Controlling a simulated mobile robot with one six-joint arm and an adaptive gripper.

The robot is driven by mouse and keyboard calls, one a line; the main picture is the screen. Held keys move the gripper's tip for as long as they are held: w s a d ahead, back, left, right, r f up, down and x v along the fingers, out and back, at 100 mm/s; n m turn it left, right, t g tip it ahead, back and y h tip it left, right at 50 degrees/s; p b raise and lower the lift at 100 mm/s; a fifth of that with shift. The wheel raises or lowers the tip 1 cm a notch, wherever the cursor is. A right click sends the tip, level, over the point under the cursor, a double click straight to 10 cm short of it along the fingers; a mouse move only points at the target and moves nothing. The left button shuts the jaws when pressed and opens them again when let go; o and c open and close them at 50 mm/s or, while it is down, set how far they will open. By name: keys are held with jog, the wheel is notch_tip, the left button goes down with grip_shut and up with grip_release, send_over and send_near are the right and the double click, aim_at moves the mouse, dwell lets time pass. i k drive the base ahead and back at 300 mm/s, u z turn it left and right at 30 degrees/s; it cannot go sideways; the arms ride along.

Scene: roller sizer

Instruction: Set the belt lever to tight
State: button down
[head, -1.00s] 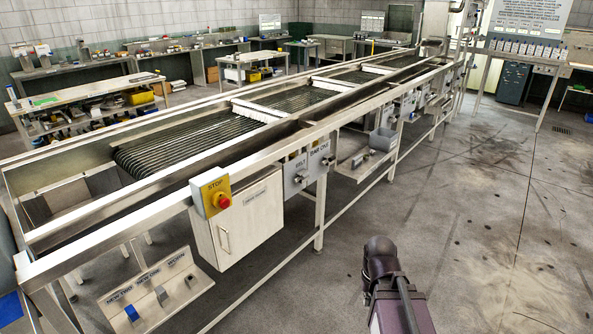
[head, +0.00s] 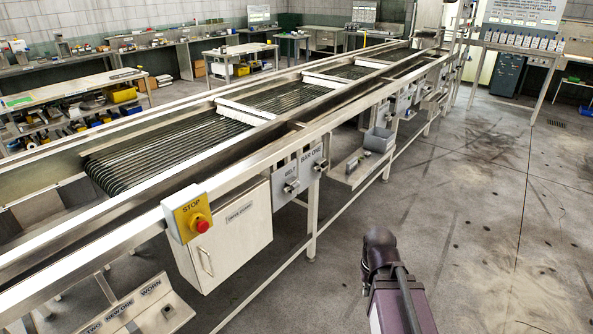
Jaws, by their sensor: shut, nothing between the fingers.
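The grey plate labelled BELT (head: 283,177) hangs under the front rail of the roller machine, near the middle of the head view. A small lever (head: 291,187) with a metallic end sits low on this plate. It is too small to tell which setting it is at. A similar plate labelled BAR ONE (head: 313,163) is right beside it with its own small lever (head: 320,166). My dark arm link stands at the bottom centre-right, well apart from the plates. My gripper is not visible.
A yellow plate with a red STOP button (head: 201,223) and a white cabinet (head: 232,240) are left of the BELT plate. A rack of labelled pieces (head: 155,310) juts out lower left. A grey bin (head: 379,139) sits farther along. The floor (head: 480,220) at right is open.

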aim_at(294, 187)
jog(key=i, duration=1.15)
jog(key=u, duration=0.05)
